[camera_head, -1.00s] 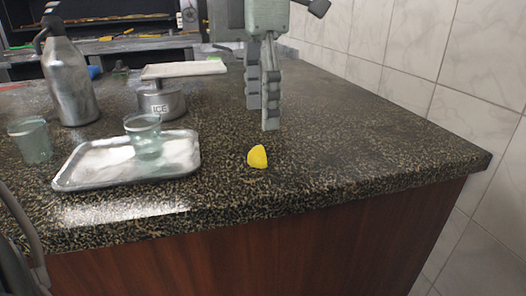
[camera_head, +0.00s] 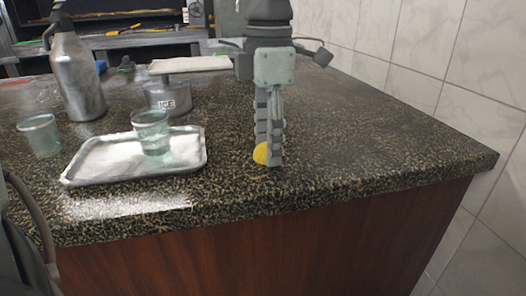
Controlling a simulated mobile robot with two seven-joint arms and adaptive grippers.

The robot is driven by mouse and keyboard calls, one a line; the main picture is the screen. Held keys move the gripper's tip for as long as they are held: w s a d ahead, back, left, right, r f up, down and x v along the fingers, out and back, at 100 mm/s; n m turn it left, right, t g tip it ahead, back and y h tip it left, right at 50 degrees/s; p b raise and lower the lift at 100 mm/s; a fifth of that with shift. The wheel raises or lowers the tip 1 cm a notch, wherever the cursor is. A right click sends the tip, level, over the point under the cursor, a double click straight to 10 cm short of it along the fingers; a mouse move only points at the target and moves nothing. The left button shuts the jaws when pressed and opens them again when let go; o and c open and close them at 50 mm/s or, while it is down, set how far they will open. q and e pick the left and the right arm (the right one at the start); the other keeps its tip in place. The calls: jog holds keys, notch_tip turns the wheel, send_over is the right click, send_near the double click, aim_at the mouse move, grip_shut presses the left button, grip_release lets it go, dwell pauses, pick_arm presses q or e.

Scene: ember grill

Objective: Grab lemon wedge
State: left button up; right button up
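The yellow lemon wedge (camera_head: 260,154) rests on the dark speckled counter (camera_head: 340,160), near its front edge. My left gripper (camera_head: 269,158) points straight down at it, with its fingertips at about counter height. The nearer finger stands at the wedge's right side and hides part of it. The other finger is behind, and its tip is partly hidden by the wedge. The fingers nearly line up from this angle, so whether they have closed on the wedge cannot be seen. My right gripper is not in view.
A metal tray (camera_head: 78,175) with a glass (camera_head: 152,132) on it stands to the left. Another glass (camera_head: 40,135), a steel bottle (camera_head: 76,78) and an ICE container (camera_head: 172,98) are also on the left. The counter to the right is clear, up to the tiled wall (camera_head: 420,50).

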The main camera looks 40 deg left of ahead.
pick_arm(q)
jog(key=c, duration=0.4)
jog(key=shift+o, duration=0.2)
jog(key=shift+r, duration=0.1)
